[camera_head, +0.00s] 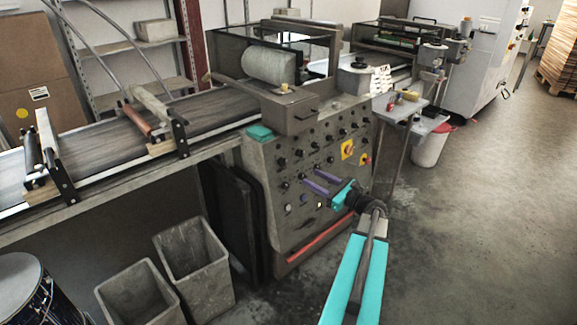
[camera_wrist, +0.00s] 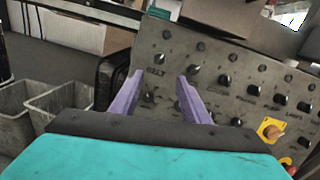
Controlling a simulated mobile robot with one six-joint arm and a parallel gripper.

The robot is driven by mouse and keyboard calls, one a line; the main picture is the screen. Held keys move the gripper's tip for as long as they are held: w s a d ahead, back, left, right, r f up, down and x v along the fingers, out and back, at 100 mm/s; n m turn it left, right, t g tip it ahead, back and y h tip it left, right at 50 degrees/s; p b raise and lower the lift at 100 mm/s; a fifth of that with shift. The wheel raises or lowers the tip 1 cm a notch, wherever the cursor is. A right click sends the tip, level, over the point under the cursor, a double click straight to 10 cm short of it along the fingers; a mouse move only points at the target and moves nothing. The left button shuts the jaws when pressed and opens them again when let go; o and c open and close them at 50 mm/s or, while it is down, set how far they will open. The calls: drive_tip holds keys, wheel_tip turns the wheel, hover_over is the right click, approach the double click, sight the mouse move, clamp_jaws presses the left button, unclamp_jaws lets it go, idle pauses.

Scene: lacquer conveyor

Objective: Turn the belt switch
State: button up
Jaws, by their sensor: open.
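The belt switch (camera_wrist: 158,58) is a black rotary knob in the wrist view, with the word BELT beneath it. It is at the left end of a row of similar knobs on the grey control panel (camera_head: 300,215). My gripper (camera_wrist: 160,76) has its two purple fingers spread, with nothing between them. The knob shows just beyond the gap between the fingertips, apart from them. In the head view my gripper (camera_head: 309,178) is in front of the panel's left part, and the knob labels are too small to read there.
More knobs fill the panel, with a yellow-backed red switch (camera_wrist: 270,130) to the right. A conveyor belt (camera_head: 90,150) runs left of the machine. Two grey bins (camera_head: 195,265) stand below it. The floor (camera_head: 480,220) to the right is clear.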

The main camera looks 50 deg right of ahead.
sight(283, 162)
drive_tip(key=shift+w, duration=0.1)
drive_tip(key=w+p, duration=0.1)
drive_tip(key=w, duration=1.2)
drive_tip(key=shift+w+a, duration=0.15)
drive_tip(key=shift+w, duration=0.2)
drive_tip(key=c, duration=1.1)
drive_tip(key=shift+o, duration=0.2)
